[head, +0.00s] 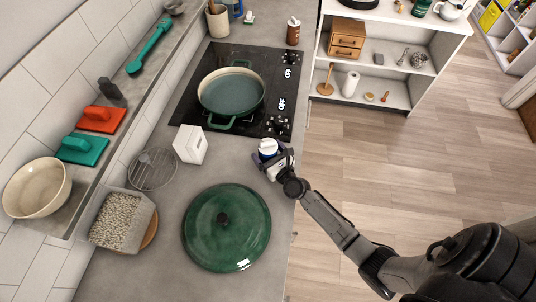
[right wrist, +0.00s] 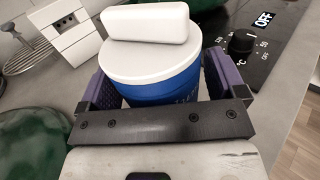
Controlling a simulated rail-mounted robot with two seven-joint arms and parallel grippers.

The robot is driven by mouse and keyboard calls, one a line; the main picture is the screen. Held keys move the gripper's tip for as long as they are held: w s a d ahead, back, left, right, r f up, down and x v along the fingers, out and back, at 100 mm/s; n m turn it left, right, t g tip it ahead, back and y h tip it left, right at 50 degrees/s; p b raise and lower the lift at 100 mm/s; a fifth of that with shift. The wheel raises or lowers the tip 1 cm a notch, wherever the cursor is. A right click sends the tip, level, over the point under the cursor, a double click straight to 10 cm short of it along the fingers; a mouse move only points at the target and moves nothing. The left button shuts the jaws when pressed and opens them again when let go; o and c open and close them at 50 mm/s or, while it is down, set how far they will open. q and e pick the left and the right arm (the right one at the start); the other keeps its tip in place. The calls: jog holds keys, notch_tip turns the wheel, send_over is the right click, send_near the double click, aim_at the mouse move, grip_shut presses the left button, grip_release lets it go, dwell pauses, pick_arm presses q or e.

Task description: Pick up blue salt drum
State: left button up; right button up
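The blue salt drum (right wrist: 160,92) has a blue body, a white lid and a white block-shaped knob. In the head view the drum (head: 268,147) stands at the counter's right edge, below the stove knobs. My right gripper (head: 270,158) reaches it from the lower right. In the right wrist view the purple fingers of my right gripper (right wrist: 158,88) are wide apart, one on each side of the drum. A narrow gap seems to show at the right finger; contact at the left one is unclear. The drum's base is hidden. My left gripper is not in view.
A white box (head: 190,145) stands left of the drum. A green lid (head: 226,228) lies below it on the counter. A green pan (head: 231,91) sits on the black cooktop (head: 276,73) above it. A wire rack (head: 152,169) is farther left. Open floor lies to the right.

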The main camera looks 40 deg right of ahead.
aim_at(271, 145)
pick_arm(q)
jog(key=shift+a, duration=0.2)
pick_arm(e)
jog(key=c, duration=1)
jog(key=shift+c, duration=0.2)
jog(key=shift+r, duration=0.1)
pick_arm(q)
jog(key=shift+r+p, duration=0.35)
pick_arm(e)
jog(key=shift+r, duration=0.55)
jog(key=r+p, duration=0.1)
jog(key=r, duration=0.1)
jog(key=r+p, duration=0.1)
jog(key=shift+s+d+r, duration=0.2)
jog(key=shift+s+r, duration=0.2)
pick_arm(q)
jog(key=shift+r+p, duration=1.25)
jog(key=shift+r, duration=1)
pick_arm(e)
jog(key=s+d+r, duration=0.4)
jog(key=s+r, duration=0.2)
jog(key=s, duration=0.3)
jog(key=shift+s+d, duration=0.35)
